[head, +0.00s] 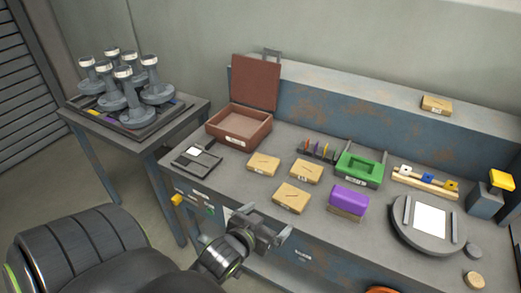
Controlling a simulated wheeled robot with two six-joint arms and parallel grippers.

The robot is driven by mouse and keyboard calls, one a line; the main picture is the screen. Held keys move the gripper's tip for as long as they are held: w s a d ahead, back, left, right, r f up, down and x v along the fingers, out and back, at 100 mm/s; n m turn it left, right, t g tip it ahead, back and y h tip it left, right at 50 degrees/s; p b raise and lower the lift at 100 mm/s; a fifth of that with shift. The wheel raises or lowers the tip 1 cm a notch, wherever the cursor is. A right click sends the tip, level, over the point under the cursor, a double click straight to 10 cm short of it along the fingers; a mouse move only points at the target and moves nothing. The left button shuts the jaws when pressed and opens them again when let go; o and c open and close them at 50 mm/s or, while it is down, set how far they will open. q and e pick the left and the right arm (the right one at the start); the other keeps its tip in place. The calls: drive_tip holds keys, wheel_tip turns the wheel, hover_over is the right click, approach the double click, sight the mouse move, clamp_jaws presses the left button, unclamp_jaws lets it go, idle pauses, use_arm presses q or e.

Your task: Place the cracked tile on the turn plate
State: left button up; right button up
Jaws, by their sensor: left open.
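The turn plate appears to be the round grey disc (424,233) on the right of the bench, with a white square (431,219) on it between two grey bars. Several tan blocks with dark lines on top are in view: one at back left (263,163), one beside it (306,171), one in front (291,196). A small white square (194,152) lies on a dark stand at the left. I cannot tell which piece is the cracked tile. My left gripper (266,222) is open and empty at the bench's front edge, nearest the front tan block. My right gripper is out of view.
An open brown box (238,132), a green tray (360,170), a purple block (348,198) and a wooden rack (425,181) stand on the bench. Another tan block (436,104) sits on the rear ledge. A side table (185,112) holds several grey stands.

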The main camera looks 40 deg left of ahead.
use_arm(q)
drive_tip(key=v, duration=0.3)
drive_tip(key=shift+s+r, duration=0.1)
drive_tip(key=shift+s, duration=0.05)
wheel_tip(320, 180, down, 19)
drive_tip(key=s+a+g, duration=0.1)
drive_tip(key=g, duration=0.3)
drive_tip(key=s+f+g, duration=0.2)
drive_tip(key=s+f, duration=0.5)
drive_tip(key=f, duration=0.4)
drive_tip(key=s+f+m+g, duration=0.1)
drive_tip(key=s+f+g, duration=0.2)
drive_tip(key=s+f, duration=0.5)
wheel_tip(320, 180, down, 3)
drive_tip(key=shift+s+f+h, duration=0.2)
drive_tip(key=shift+s+h, duration=0.15)
drive_tip(key=shift+h, duration=0.05)
drive_tip(key=s+f+g, duration=0.1)
drive_tip(key=s+f, duration=0.1)
drive_tip(key=s, duration=0.2)
drive_tip(key=s+f+g, duration=0.1)
drive_tip(key=s+f, duration=0.1)
drive_tip(key=s, duration=0.2)
drive_tip(key=s+f+g, duration=0.1)
drive_tip(key=s+f, duration=0.1)
drive_tip(key=s, duration=0.2)
drive_tip(key=shift+s+d+f, duration=0.1)
drive_tip(key=shift+s+d, duration=0.15)
drive_tip(key=shift+d, duration=0.05)
drive_tip(key=shift+c, duration=0.4)
